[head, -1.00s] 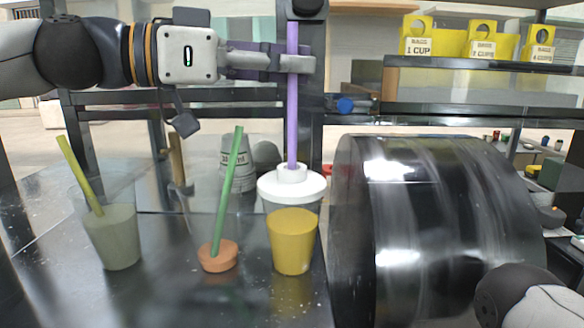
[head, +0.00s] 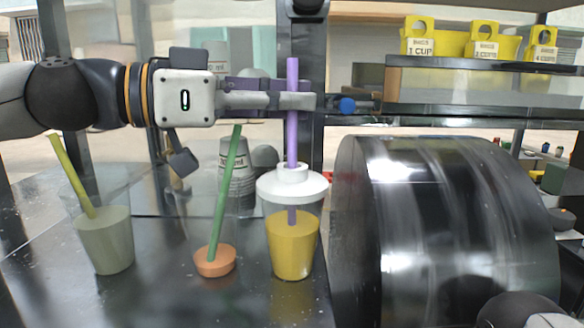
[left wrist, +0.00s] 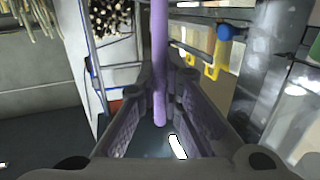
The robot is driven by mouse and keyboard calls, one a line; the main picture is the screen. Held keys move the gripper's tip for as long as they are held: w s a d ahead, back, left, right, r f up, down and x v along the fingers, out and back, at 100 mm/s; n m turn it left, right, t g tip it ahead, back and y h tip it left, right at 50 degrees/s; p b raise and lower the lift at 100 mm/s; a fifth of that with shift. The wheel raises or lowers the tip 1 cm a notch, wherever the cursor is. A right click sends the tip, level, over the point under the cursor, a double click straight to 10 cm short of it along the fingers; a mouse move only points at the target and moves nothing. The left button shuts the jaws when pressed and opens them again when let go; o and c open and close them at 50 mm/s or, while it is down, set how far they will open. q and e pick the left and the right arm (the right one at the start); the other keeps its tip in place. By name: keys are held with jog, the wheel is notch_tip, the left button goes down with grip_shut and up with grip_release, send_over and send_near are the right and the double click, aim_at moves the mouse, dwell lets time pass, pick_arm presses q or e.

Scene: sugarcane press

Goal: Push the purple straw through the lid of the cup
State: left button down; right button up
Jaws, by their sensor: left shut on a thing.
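The purple straw (head: 292,135) stands upright in the white lid (head: 292,184) of the cup with yellow juice (head: 292,246). Its lower end shows below the lid, inside the clear cup, reaching about the top of the juice. My left gripper (head: 298,101) is shut on the straw's upper part, above the lid; a short length of straw sticks out above the fingers. In the left wrist view the straw (left wrist: 160,60) runs between the fingers. My right gripper is out of view; only a dark part of my right arm shows at the lower right.
A cup with a yellow-green straw (head: 105,240) and a cup with a green straw (head: 215,262) stand to the left. Stacked cups (head: 238,170) are behind. A large metal drum (head: 450,225) stands close on the right. Yellow bins (head: 430,42) sit on a shelf.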

aim_at(288, 171)
pick_arm(q)
jog(key=shift+s+f+b, duration=0.25)
jog(key=shift+f+b, duration=0.2)
jog(key=shift+f, duration=0.65)
jog(key=shift+s+f+b, duration=0.25)
jog(key=shift+f+b, duration=0.2)
jog(key=shift+f, duration=0.6)
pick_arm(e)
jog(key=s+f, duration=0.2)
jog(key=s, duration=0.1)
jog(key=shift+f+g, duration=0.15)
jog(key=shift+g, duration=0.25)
pick_arm(q)
jog(key=c, duration=1.7)
grip_release()
jog(key=shift+o, duration=0.2)
